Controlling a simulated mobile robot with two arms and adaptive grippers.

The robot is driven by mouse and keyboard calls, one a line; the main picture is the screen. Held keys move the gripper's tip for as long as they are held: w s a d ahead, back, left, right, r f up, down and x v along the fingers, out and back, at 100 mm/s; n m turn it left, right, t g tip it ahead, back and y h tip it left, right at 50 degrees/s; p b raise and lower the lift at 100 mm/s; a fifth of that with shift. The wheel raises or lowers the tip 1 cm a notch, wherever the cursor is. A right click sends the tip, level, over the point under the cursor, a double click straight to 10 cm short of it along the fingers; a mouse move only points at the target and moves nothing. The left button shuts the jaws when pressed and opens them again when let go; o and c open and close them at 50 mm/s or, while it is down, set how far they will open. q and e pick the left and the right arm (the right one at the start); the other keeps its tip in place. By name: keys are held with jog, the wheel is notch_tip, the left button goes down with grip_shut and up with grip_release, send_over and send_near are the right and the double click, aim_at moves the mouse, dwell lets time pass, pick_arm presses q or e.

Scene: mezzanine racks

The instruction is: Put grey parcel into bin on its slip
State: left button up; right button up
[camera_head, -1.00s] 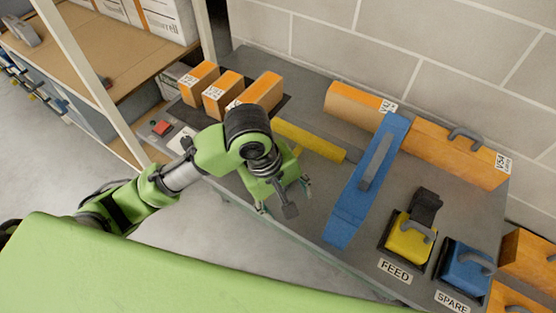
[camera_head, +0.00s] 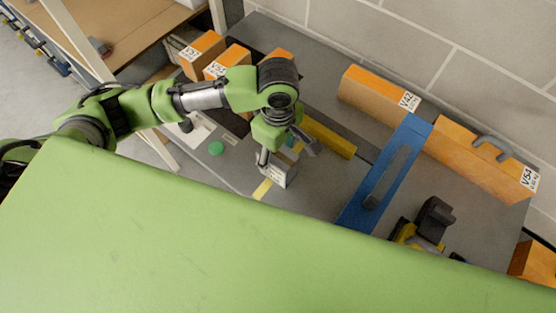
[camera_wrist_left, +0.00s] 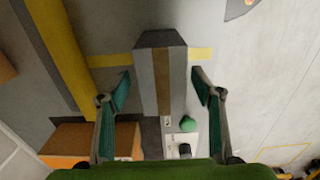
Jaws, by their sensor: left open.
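The grey parcel (camera_wrist_left: 149,86) is a grey box with a brown tape stripe. In the left wrist view it lies between the two spread fingers of my left gripper (camera_wrist_left: 161,94), with a gap on both sides. In the head view the parcel (camera_head: 277,175) shows at the bench's front, partly hidden by the gripper (camera_head: 284,150); its pale printed slip is too small to read. Orange bins with labels stand along the back: two at left (camera_head: 203,54) (camera_head: 229,60), one partly hidden behind my arm, one marked like "V42" (camera_head: 372,94) and one like "VSA" (camera_head: 475,155). My right gripper is out of view.
A yellow bar (camera_head: 328,139) lies just behind the parcel. A blue divider (camera_head: 362,197) stands to the right, with a black-and-yellow holder (camera_head: 423,226) beyond it. A green button (camera_head: 216,148) is at the left. A block wall closes the back.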

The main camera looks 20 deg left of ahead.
pick_arm(q)
jog(key=f, duration=0.2)
jog(key=shift+s+f+p, duration=0.25)
jog(key=shift+f+p, duration=0.1)
jog(key=shift+p, duration=0.05)
notch_tip(320, 180, down, 3)
jog(key=shift+r, duration=0.15)
jog(key=c, duration=1.4)
jog(key=shift+w+r, duration=0.1)
jog(key=shift+r, duration=0.05)
jog(key=shift+c, duration=0.6)
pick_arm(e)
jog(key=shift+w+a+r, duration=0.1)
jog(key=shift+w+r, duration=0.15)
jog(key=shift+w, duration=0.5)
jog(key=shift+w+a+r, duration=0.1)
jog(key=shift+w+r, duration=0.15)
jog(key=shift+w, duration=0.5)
